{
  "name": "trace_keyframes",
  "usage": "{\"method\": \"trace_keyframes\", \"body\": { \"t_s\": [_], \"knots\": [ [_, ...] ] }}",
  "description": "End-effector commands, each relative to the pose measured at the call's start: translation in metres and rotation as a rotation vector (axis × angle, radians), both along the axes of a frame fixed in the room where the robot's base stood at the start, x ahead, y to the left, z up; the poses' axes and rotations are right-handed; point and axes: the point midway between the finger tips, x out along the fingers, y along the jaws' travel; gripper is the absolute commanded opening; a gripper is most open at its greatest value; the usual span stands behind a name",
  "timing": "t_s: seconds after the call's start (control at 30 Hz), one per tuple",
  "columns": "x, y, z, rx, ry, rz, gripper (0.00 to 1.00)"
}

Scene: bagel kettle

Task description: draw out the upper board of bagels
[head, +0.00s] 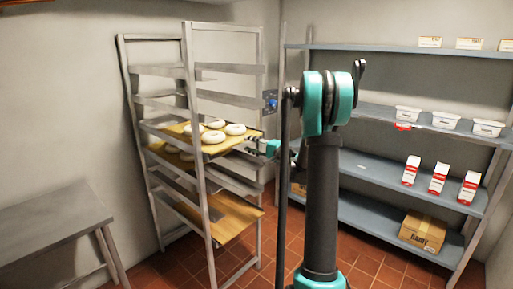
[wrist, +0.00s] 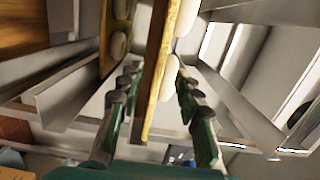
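The upper board (head: 213,150) is a yellow-tan sheet with several pale bagels (head: 214,136), lying level on rails of a metal rack. My gripper (head: 263,147) is at its right end. In the wrist view, which is turned sideways, the upper board (wrist: 153,85) runs between the two fingers of my gripper (wrist: 156,82). The fingers stand open on either side of it, with gaps showing. A bagel (wrist: 168,83) lies on the board close to the right finger. The lower board of bagels (head: 160,152) sits just beneath, mostly hidden; it also shows in the wrist view (wrist: 106,58).
The rack (head: 190,100) has empty rails above and a bare board (head: 235,214) low down. A metal table (head: 45,222) stands at left. Shelves (head: 375,170) at right hold tubs, cartons and a cardboard box (head: 423,232). Some tiled floor (head: 290,240) between is clear.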

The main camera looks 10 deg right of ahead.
Motion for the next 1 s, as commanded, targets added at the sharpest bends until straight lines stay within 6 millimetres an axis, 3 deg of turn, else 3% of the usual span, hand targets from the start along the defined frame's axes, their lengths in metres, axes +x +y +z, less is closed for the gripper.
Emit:
{"method": "trace_keyframes", "body": {
  "t_s": [0.4,0.9,1.0],
  "knots": [
    [0.030,0.027,0.000,0.000,0.000,0.001,0.34],
    [0.035,0.032,0.000,0.000,0.000,0.000,0.34],
    [0.035,0.032,0.000,0.000,0.000,0.000,0.22]
  ]
}}
